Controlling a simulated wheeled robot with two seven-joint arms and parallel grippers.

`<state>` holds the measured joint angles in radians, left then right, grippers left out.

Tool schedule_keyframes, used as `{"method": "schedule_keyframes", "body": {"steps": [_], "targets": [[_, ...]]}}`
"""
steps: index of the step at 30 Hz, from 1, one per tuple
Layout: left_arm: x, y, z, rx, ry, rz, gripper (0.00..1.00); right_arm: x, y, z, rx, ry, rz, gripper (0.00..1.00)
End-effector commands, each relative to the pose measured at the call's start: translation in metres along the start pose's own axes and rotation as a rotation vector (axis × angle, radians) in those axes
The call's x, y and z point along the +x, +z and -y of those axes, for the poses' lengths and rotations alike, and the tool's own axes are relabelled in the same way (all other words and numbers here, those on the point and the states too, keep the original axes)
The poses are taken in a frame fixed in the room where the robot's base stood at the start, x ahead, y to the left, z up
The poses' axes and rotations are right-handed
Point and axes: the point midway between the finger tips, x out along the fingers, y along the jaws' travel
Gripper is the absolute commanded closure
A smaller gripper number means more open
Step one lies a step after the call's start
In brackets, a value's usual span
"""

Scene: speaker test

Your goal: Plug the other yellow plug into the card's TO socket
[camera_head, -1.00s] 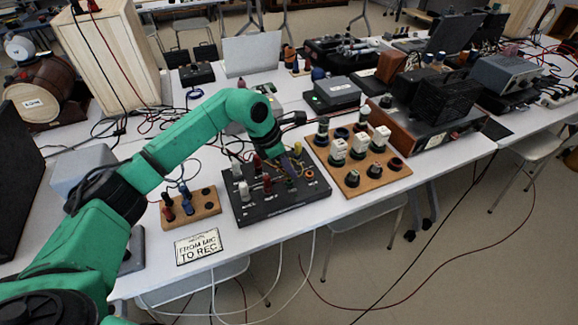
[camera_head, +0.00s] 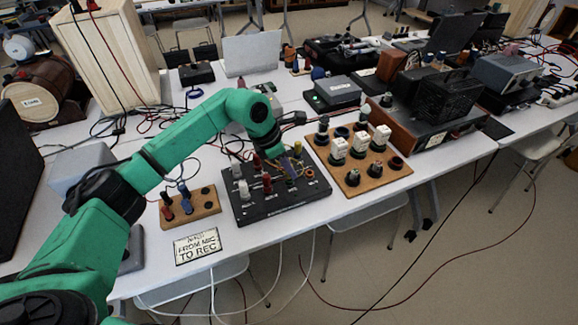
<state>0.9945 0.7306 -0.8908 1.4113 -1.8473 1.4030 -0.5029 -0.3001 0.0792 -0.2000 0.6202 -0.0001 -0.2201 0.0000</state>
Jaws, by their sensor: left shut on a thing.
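The card (camera_head: 197,246) lies on the table's front edge and reads "FROM MIC TO REC". The black socket panel (camera_head: 262,211) lies behind it to the right, with rows of white, red and yellow plugs. My left gripper (camera_head: 289,177) reaches down over the panel's right half, shut on a plug that is mostly hidden by the fingers. A yellow plug (camera_head: 298,147) shows just behind the gripper, at the panel's back right. The socket lettering is too small to read. My right gripper is not in view.
A small wooden block (camera_head: 205,209) with red and blue plugs stands left of the panel. A wooden board (camera_head: 352,187) with white and dark plugs stands close on the right. Cables lie behind. The table is clear around the card.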

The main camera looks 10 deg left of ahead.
Motion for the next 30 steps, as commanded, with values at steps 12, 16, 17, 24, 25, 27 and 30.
{"method": "schedule_keyframes", "body": {"steps": [12, 16, 17, 24, 25, 27, 30], "targets": [[0.008, -0.004, 0.000, 0.000, 0.000, -0.001, 1.00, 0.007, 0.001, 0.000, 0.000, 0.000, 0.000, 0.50], [0.011, -0.005, 0.000, 0.000, 0.000, -0.002, 1.00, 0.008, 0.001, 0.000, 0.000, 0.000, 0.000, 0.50], [0.011, -0.005, 0.000, -0.001, 0.000, -0.002, 1.00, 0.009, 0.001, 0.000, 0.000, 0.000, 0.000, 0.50], [0.013, -0.006, 0.000, -0.001, 0.000, -0.002, 0.50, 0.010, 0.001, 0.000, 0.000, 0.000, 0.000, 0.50], [0.013, -0.006, 0.000, -0.001, 0.000, -0.002, 0.42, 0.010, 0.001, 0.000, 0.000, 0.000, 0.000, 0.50], [0.013, -0.006, 0.000, 0.000, 0.000, -0.001, 0.42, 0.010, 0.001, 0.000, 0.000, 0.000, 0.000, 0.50], [0.013, -0.005, 0.000, 0.000, 0.000, -0.001, 0.42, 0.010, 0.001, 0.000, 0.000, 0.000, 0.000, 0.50]]}}
